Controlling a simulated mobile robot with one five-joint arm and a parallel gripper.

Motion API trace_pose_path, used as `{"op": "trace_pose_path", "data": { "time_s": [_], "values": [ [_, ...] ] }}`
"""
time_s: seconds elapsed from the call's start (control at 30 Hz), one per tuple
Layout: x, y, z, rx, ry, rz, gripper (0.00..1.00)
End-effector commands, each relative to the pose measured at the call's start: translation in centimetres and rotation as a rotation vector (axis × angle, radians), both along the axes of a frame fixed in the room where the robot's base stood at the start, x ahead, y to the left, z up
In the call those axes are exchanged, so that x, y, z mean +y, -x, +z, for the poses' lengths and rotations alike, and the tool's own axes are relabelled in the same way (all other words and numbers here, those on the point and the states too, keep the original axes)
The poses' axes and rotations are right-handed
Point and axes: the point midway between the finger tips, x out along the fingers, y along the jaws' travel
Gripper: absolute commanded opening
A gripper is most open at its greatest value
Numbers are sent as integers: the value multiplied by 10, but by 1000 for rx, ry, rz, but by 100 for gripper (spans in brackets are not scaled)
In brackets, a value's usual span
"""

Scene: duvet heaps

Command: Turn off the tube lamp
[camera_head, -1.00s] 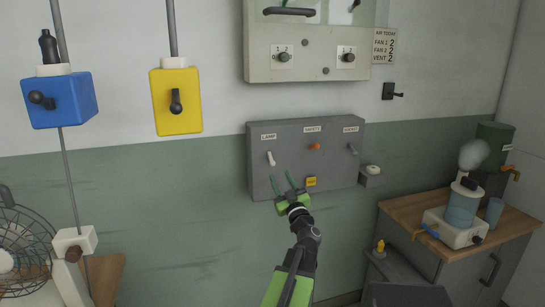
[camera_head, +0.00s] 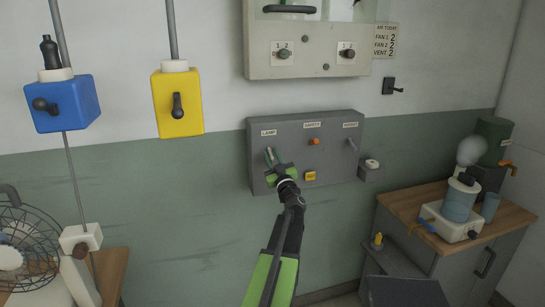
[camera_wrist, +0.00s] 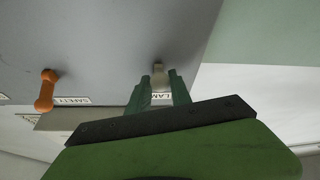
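The grey control box (camera_head: 330,165) hangs on the wall with labels for lamp, safety and a third control. Contact with the lever cannot be told.
An orange safety switch (camera_head: 314,141) and a grey lever (camera_head: 351,143) sit to the right on the same box. A yellow button (camera_head: 310,176) is below. Yellow (camera_head: 177,103) and blue (camera_head: 62,104) switch boxes hang at left. A wooden counter (camera_head: 400,203) stands at right.

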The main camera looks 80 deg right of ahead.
Motion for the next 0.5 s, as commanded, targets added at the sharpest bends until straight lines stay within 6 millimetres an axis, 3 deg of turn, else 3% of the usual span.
{"op": "trace_pose_path", "data": {
  "time_s": [0.03, 0.13, 0.33, 0.5],
  "values": [
    [0, 1, 0, -1, -1, -2, 14],
    [0, 2, 0, -2, -1, -3, 0],
    [-1, 3, 0, -3, 0, -4, 0],
    [-3, 3, -12, -33, 60, -3, 0]
  ]
}}
